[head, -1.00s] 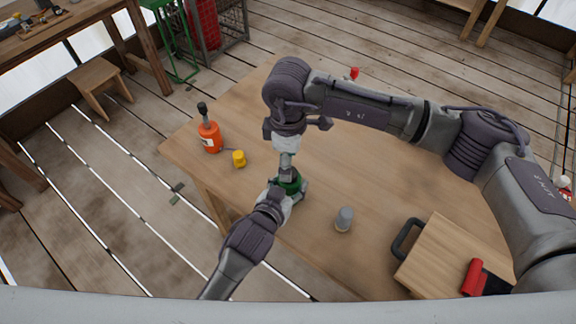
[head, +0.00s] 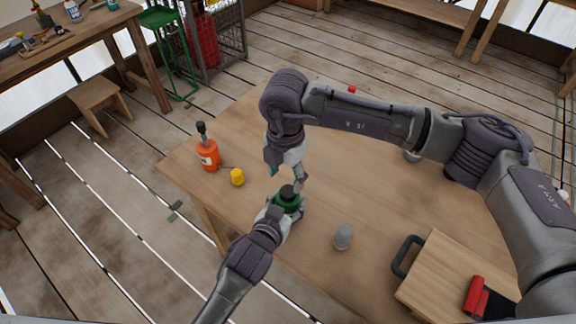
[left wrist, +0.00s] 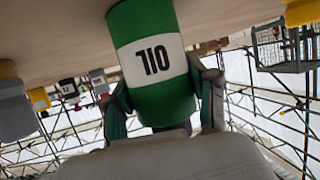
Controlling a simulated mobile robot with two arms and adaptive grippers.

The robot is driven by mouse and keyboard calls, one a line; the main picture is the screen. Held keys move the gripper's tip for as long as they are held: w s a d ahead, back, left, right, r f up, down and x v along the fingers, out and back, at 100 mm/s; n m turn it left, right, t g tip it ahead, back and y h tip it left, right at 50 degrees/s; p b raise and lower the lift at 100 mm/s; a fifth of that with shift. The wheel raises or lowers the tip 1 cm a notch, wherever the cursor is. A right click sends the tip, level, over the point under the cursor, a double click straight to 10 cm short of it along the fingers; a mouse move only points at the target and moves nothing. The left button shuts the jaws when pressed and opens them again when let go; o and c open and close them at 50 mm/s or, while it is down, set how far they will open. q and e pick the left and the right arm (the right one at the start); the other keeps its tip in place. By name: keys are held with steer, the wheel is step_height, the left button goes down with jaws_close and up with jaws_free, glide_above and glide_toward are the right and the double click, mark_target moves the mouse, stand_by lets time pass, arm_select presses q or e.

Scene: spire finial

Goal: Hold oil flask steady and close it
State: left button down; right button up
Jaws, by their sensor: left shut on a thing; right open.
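The oil flask (head: 291,205) is green with a dark top (head: 287,191) and stands near the front left edge of the wooden table. In the left wrist view the green flask (left wrist: 150,55) carries a white label whose letters appear upside down. My left gripper (head: 281,212) is shut around the flask; its fingers (left wrist: 165,105) show on both sides of the body. My right gripper (head: 285,177) is open just above and behind the dark top, and looks apart from it. Whether the top is fully seated cannot be told.
An orange bottle (head: 209,156) with a dark top and a yellow cap (head: 237,177) stand to the left. A grey cap-like piece (head: 343,237) stands to the right. A wooden board with a black handle (head: 405,256) lies at the front right.

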steer(key=n, duration=0.7)
steer(key=shift+r, duration=0.25)
steer(key=n, duration=0.6)
steer(key=shift+r+n, duration=0.2)
steer(key=shift+n, duration=0.1)
steer(key=n, duration=0.6)
steer(key=shift+r+n, duration=0.15)
steer(key=shift+n, duration=0.15)
steer(key=n, duration=0.4)
steer(key=shift+d+r, duration=0.1)
steer(key=n, duration=0.4)
steer(key=shift+r+n, duration=0.15)
steer(key=shift+n, duration=0.15)
steer(key=n, duration=0.4)
steer(key=shift+r, duration=0.1)
steer(key=n, duration=0.4)
steer(key=shift+d+r+n, duration=0.1)
steer(key=shift+r+n, duration=0.05)
steer(key=shift+n, duration=0.15)
steer(key=n, duration=0.4)
steer(key=shift+r, duration=0.1)
steer(key=n, duration=0.4)
steer(key=shift+r, duration=0.1)
